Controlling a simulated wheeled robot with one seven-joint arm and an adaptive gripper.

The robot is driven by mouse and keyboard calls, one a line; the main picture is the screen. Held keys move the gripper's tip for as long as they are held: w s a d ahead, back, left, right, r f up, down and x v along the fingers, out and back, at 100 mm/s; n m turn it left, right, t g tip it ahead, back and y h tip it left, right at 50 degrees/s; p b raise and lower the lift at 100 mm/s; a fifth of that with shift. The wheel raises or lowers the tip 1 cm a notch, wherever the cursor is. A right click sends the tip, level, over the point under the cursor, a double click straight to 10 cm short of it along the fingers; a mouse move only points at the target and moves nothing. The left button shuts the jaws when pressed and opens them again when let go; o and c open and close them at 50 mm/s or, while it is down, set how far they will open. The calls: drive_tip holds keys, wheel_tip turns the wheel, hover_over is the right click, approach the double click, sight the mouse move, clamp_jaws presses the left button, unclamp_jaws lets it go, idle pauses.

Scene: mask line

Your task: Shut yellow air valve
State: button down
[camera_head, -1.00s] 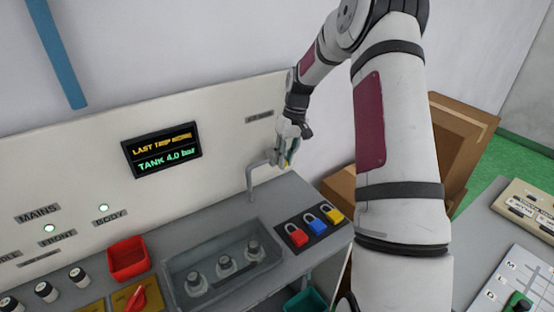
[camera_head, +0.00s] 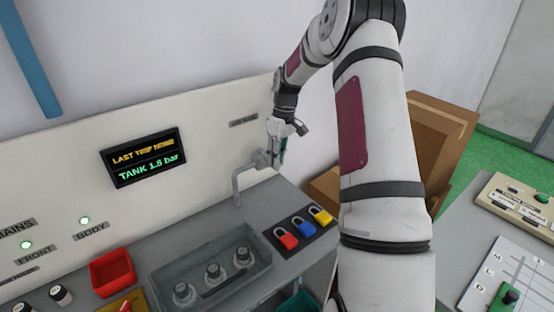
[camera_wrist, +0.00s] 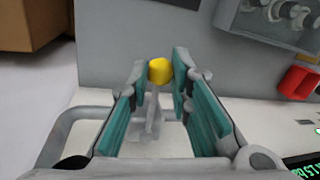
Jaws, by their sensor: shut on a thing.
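The yellow air valve handle (camera_wrist: 160,71) shows in the wrist view between the tips of my teal-padded fingers. My gripper (camera_head: 277,150) is shut on it at the end of the grey pipe (camera_head: 237,186), by the right end of the panel. In the head view my fingers hide the yellow part. How far the handle is turned cannot be told. The display (camera_head: 143,158) on the panel shows a tank pressure of about 1.5 bar; its last digit is blurred.
Red, blue and yellow padlocks (camera_head: 304,228) lie on the bench right of a grey tray (camera_head: 256,266) with several knobs. A red bin (camera_head: 112,270) stands left. Cardboard boxes (camera_head: 434,135) are behind my arm. Another panel (camera_head: 510,285) is at lower right.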

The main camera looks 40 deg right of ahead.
drive_tip(key=c, duration=1.4)
unclamp_jaws()
drive_tip(key=shift+c, duration=0.2)
wheel_tip(320, 180, up, 12)
drive_tip(key=d, duration=0.2)
drive_tip(key=shift+w+d, duration=0.2)
drive_tip(key=shift+w, duration=0.05)
